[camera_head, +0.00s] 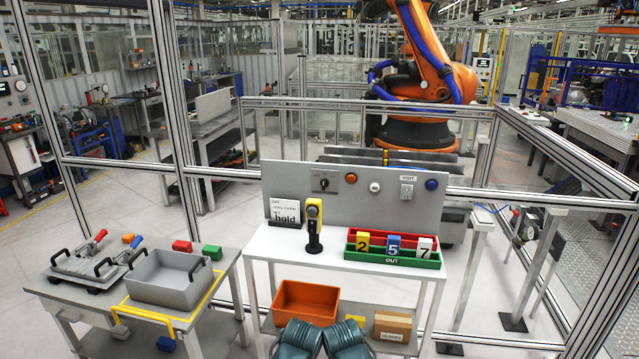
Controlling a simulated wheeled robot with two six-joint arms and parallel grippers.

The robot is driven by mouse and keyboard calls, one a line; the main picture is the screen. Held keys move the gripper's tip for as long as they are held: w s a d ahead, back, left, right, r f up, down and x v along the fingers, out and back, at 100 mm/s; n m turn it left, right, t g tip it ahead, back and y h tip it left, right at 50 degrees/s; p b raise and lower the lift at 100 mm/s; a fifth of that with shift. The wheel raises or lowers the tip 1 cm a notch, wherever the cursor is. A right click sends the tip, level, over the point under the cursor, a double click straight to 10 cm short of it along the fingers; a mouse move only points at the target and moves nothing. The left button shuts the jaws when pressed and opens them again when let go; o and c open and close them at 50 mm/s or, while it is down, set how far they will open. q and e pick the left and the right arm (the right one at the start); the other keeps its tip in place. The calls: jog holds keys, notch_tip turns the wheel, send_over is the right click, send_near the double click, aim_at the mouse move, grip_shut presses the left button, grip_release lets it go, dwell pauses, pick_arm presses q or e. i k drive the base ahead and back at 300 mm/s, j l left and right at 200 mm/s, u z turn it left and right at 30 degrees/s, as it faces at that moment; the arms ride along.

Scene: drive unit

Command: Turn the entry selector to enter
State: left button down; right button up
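A small black rotary selector (324,182) on a light plate sits at the left of the upright grey panel (290,182) behind the white table. It is the only knob-like switch I see on the panel, and its markings are too small to read, so I cannot tell its position. To its right are an orange-red button (351,178), a white button (375,187), a small labelled switch plate (407,189) and a blue button (432,184).
On the white table (345,266) stand a "hold" card (286,213), a yellow-and-black device (314,226) and a red-green tray (392,262) with numbered tags. A side table (222,267) holds a grey bin (166,281). An orange robot arm (432,60) stands behind the fence.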

aim_at(325, 182)
jog(key=i+l, duration=0.2)
jog(key=i, duration=0.25)
jog(key=i+l+z, duration=0.15)
jog(key=i, duration=0.35)
jog(key=i+l, duration=0.25)
jog(key=i, duration=0.2)
jog(key=i+l+z, duration=0.15)
jog(key=i, duration=0.3)
